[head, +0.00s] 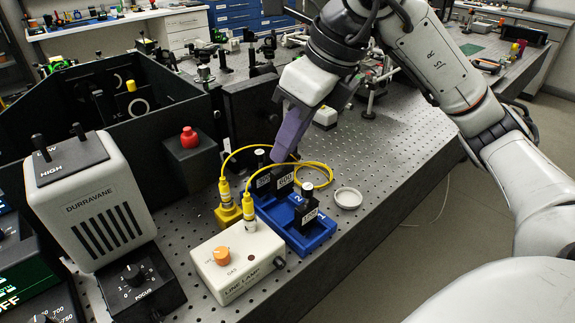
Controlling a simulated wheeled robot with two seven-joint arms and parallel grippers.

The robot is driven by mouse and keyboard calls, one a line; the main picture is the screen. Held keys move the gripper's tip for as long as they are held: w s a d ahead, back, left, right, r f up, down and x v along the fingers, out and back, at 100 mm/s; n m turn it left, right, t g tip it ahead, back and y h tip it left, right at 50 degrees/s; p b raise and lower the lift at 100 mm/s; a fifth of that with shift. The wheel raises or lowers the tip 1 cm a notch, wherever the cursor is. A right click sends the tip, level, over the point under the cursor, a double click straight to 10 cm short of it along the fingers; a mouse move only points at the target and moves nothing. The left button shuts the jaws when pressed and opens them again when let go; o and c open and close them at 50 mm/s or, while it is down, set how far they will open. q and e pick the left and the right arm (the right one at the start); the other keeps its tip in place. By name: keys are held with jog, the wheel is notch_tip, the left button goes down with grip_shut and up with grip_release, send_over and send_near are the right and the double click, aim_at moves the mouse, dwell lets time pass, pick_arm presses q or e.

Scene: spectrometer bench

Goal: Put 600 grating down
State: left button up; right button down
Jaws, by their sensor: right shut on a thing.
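The 600 grating (285,181) is a black block with a white label at the back of the blue tray (318,240). My right gripper (283,157), with purple fingers, reaches down from above and is shut on the top of the 600 grating. The fingers hide its top. The grating looks upright in or just above its slot; I cannot tell whether it touches the tray. Another black grating (262,182) stands left of it, and the 1200 grating (308,212) stands in the front of the tray. My left gripper is not in view.
A white line lamp box (238,262) stands in front of the tray. A yellow cable (321,165) loops around the gratings. A round white cap (348,198) lies right of the tray. A red button (189,138) is to the left. The perforated bench is clear at right.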

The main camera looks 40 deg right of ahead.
aim_at(284, 167)
jog(key=shift+f, duration=1.75)
jog(key=shift+f+b, duration=0.15)
jog(key=shift+b, duration=0.15)
jog(key=c, duration=1.7)
grip_release()
jog(key=shift+c, duration=0.2)
jog(key=shift+r, duration=0.35)
jog(key=p+v, duration=0.2)
jog(key=v, duration=0.9)
jog(key=shift+s+r+p, duration=0.2)
jog(key=shift+r+p, duration=0.1)
jog(key=shift+p, duration=0.1)
